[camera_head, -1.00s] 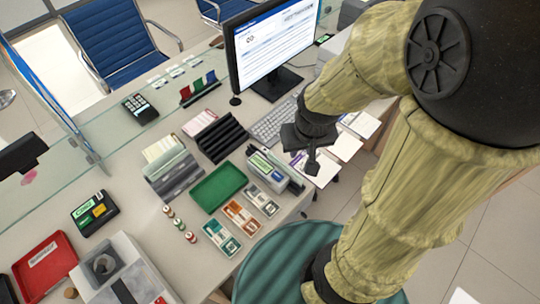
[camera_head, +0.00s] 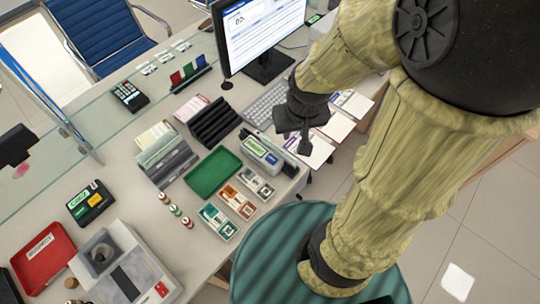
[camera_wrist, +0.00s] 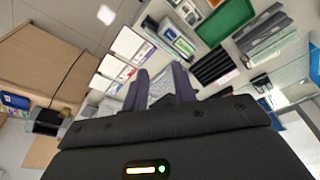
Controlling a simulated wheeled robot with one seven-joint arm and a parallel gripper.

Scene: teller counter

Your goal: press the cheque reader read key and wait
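The likely cheque reader is a small grey-white device (camera_head: 262,153) with a green label or display, at the counter's right edge beside the green tray. In the wrist view it seems to be the pale box (camera_wrist: 178,40) above the fingers. Its read key is too small to pick out. My gripper (camera_head: 304,146) hangs to the right of this device in the head view, apparently above the counter edge and papers. In the wrist view my gripper (camera_wrist: 160,86) has its two dark fingers apart, with nothing held between them.
A keyboard (camera_head: 265,104), monitor (camera_head: 262,32) and black ribbed rack (camera_head: 214,123) stand near the device. A green tray (camera_head: 212,172), grey slotted machine (camera_head: 166,160) and black terminal (camera_head: 90,203) lie left. Paper sheets (camera_head: 316,151) lie right. A glass screen crosses the counter.

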